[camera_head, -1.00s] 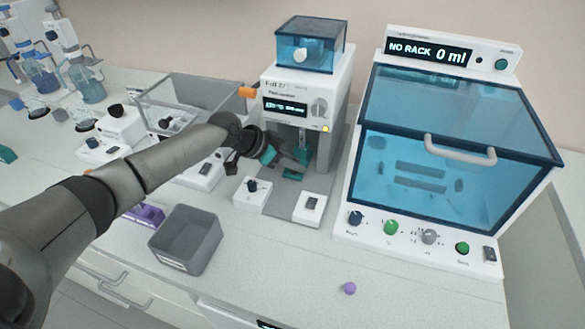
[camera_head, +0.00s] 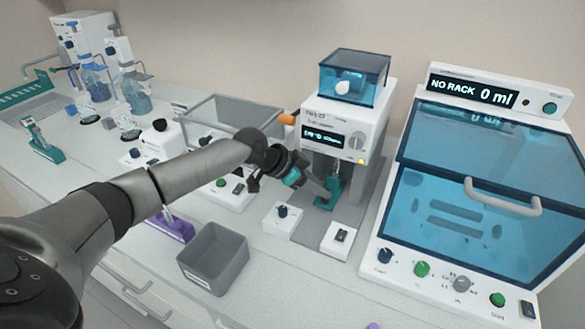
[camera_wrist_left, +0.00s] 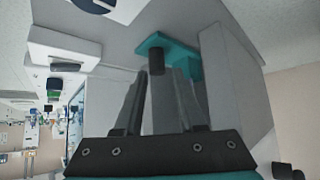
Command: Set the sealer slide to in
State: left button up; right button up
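The sealer (camera_head: 338,138) is a white unit with a small display, a dial and a blue clear box on top. A teal slide part (camera_head: 325,203) sits low in its bay, with an upright teal piece behind it. In the left wrist view, a teal bracket (camera_wrist_left: 182,51) with a dark round peg lies just beyond my fingertips. My left gripper (camera_head: 326,194) reaches into the bay from the left, close to the teal part. My right gripper is out of view.
An orange handle (camera_head: 287,119) sticks out at the sealer's upper left. Small control boxes with a knob (camera_head: 282,211) and a switch (camera_head: 341,236) stand in front. A grey bin (camera_head: 213,258) is nearer. A blue-windowed cabinet (camera_head: 470,200) stands close on the right.

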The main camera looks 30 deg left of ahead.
pick_arm(q)
jog(key=v, duration=1.2)
jog(key=shift+p, duration=0.3)
